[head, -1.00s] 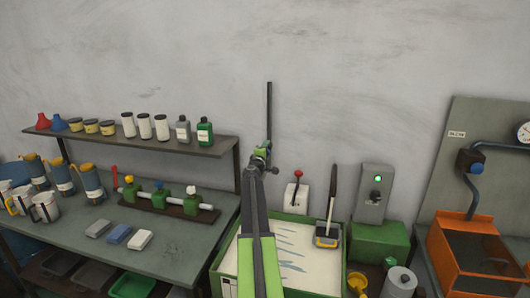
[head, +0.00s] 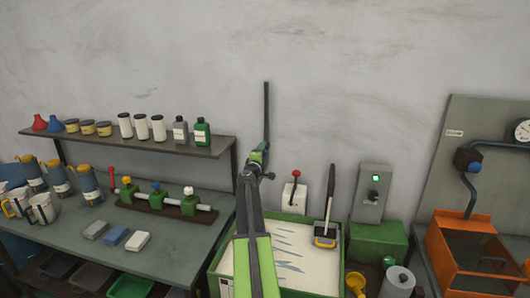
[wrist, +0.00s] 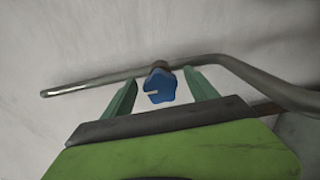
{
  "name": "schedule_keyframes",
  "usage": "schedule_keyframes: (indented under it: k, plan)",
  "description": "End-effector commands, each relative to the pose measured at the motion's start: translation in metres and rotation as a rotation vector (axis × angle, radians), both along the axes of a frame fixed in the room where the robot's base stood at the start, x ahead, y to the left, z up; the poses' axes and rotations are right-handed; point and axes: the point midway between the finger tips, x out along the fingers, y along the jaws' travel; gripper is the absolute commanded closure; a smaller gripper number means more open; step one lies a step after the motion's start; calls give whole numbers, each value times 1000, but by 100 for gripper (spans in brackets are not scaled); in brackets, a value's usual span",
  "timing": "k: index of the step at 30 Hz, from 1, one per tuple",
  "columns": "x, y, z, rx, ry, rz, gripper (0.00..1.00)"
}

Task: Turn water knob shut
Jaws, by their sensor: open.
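A blue lobed knob (wrist: 160,87) with a pale mark on its face sits on a grey metal pipe (wrist: 100,80) in the wrist view. The pipe has an open end at left and bends down at right. My gripper (wrist: 161,76) is open, with one green finger on each side of the knob and visible gaps to both. In the head view my gripper (head: 261,150) is at the foot of a thin dark upright pipe (head: 267,110) against the wall. The knob is hidden there behind my gripper.
A green-rimmed tray (head: 218,268) lies below my arm. A shelf (head: 200,150) with bottles is at left. The wall above is clear.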

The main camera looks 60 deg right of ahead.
Motion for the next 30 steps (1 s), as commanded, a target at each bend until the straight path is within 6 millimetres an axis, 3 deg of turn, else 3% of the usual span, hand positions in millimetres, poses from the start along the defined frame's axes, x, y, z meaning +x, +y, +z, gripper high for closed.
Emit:
schedule_keyframes:
  k: [1,3,12,18,30]
  plan:
    - [-8,20,0,0,0,2,33]
    - [-14,40,0,0,0,3,33]
    - [-37,108,0,0,1,0,33]
    - [-41,126,0,0,1,2,33]
    - [-41,126,0,0,1,1,33]
